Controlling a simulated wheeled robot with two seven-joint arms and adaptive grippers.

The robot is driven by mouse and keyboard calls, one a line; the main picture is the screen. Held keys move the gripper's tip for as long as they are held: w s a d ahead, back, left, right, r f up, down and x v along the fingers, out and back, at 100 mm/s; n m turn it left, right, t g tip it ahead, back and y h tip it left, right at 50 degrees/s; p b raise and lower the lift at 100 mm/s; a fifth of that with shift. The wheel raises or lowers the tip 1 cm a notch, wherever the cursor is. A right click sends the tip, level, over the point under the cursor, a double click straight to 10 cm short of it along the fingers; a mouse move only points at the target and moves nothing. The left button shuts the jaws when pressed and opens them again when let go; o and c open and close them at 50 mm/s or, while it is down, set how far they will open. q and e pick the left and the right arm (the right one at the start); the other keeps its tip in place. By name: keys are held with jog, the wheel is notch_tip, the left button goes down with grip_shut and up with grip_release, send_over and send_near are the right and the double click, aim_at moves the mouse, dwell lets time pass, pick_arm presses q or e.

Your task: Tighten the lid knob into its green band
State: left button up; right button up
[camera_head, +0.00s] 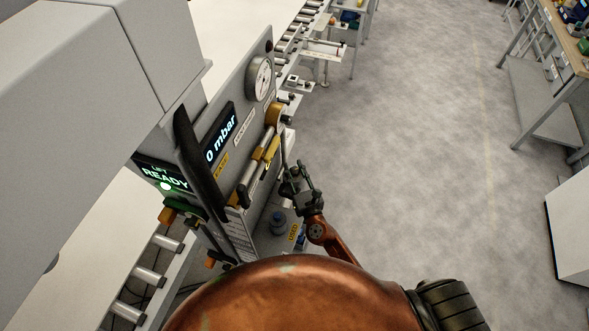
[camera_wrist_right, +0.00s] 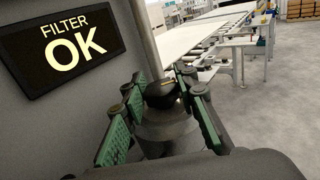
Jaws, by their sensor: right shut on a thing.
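The lid knob (camera_wrist_right: 161,93) is dark and round with a small orange mark on top, in the middle of the right wrist view. It sits over a dark grey cylindrical body (camera_wrist_right: 166,130). My right gripper (camera_head: 297,180) is beside the grey machine panel in the head view. In the wrist view, its green-padded fingers (camera_wrist_right: 160,103) stand on both sides of the knob, shut on it. I cannot make out the green band around the knob. A lit display (camera_wrist_right: 72,45) beside it reads "FILTER OK". My left gripper is not in view.
The grey panel (camera_head: 225,110) carries a round gauge (camera_head: 261,79), a "0 mbar" display (camera_head: 221,136) and a yellow-banded lever (camera_head: 258,165) close to my right gripper. The floor to the right is open.

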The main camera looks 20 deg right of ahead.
jog(key=shift+r+m+h+p, duration=0.1)
jog(key=shift+m+h+p, duration=0.5)
jog(key=shift+h, duration=0.4)
jog(key=shift+m+h, duration=0.5)
jog(key=shift+h, duration=0.3)
jog(key=o, duration=1.1)
jog(key=shift+o, duration=0.4)
jog(key=shift+s, duration=0.1)
